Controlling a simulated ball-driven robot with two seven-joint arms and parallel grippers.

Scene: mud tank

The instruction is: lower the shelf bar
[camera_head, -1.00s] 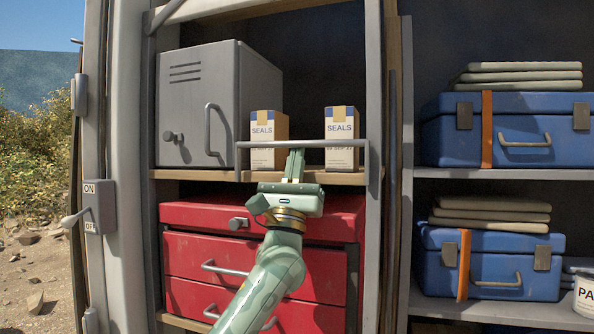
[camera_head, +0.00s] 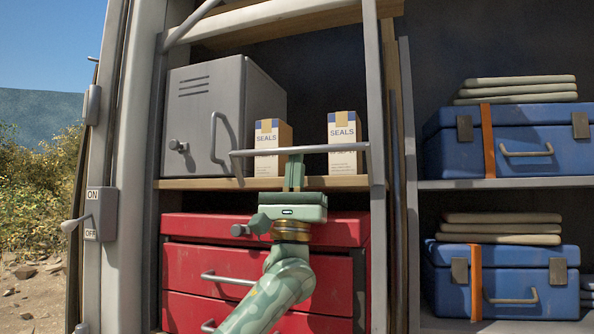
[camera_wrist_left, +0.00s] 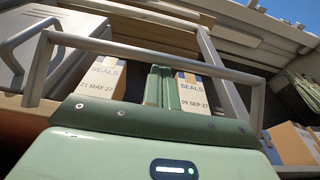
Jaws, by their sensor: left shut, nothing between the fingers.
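The shelf bar (camera_head: 340,147) is a thin grey rail across the front of the upper shelf, standing above the shelf's edge and crossing in front of two SEALS boxes. Short end pieces run down from it. It also shows in the left wrist view (camera_wrist_left: 110,47). My left gripper (camera_head: 294,160) is upright, just below the bar's middle, with its fingers shut and empty. In the left wrist view its fingertips (camera_wrist_left: 163,70) come up close to the bar, between the boxes; I cannot tell whether they touch it. My right gripper is not in view.
The SEALS boxes (camera_head: 271,135) (camera_head: 343,130) stand on the wooden shelf (camera_head: 215,184) behind the bar. A grey locker (camera_head: 205,115) is left of them. A red drawer chest (camera_head: 200,262) is below. An ON/OFF lever switch (camera_head: 100,213) is on the left post. Blue cases fill the right shelves.

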